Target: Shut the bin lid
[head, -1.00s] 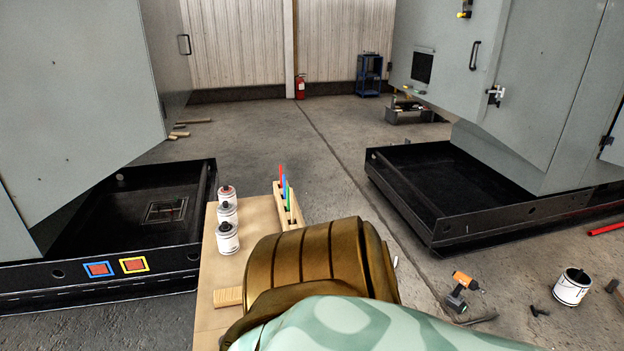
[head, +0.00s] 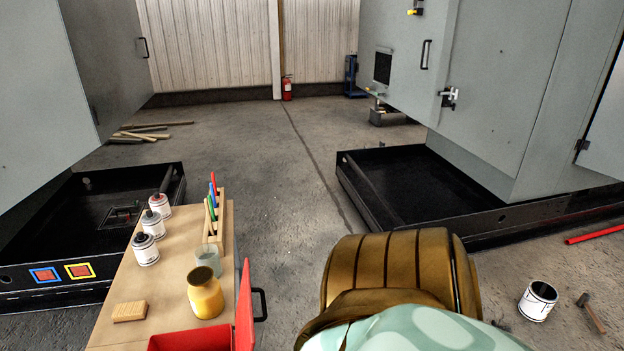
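A red bin (head: 188,341) stands at the near end of the wooden bench top, cut off by the bottom edge of the head view. Its red lid (head: 244,312) stands steeply upright at the bin's right side, so the bin is open. A black handle (head: 262,304) shows just right of the lid; I cannot tell what it is fixed to. Neither of my grippers is in view. A gold and mint-green part of my own arm fills the bottom middle, right of the lid and apart from it in the picture.
The bench (head: 166,275) also holds a yellow jar (head: 205,296), a glass (head: 208,258), a wood block (head: 130,311), several white cans and a pen rack (head: 218,222).

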